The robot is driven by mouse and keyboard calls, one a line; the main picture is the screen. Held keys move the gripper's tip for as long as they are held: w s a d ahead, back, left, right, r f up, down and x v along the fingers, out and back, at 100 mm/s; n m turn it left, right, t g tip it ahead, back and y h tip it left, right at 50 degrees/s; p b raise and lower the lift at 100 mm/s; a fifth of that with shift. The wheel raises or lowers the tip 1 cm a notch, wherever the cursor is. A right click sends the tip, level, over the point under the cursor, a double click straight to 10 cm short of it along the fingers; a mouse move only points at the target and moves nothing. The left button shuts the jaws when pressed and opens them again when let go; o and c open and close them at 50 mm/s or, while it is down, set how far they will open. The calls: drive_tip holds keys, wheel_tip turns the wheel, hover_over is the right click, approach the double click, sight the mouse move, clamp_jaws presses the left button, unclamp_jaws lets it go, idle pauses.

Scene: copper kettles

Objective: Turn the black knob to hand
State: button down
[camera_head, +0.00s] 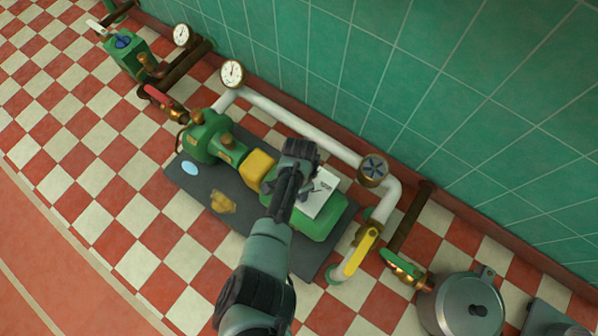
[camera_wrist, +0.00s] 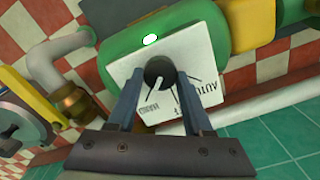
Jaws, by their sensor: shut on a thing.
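The black knob (camera_wrist: 159,71) sits on a white plate (camera_wrist: 212,55) on the green pump housing, in the wrist view. Lettering on the plate reads upside down, with AUTO at the right and what looks like HAND below the knob. A white pointer mark on the knob points down and slightly left, towards the HAND lettering. My gripper (camera_wrist: 160,80) has one finger on each side of the knob and is shut on it. In the head view, my gripper (camera_head: 298,160) hides the knob and covers part of the white plate (camera_head: 318,194).
The green pump (camera_head: 320,222) stands on a dark base (camera_head: 185,180). A metal pot (camera_head: 468,306) stands at the lower right. Checkered floor lies open at the left.

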drive_tip(key=shift+d, duration=0.15)
idle(0.3)
drive_tip(key=shift+c, duration=1.5)
unclamp_jaws()
wheel_tip(320, 180, up, 13)
drive_tip(key=p, duration=0.8)
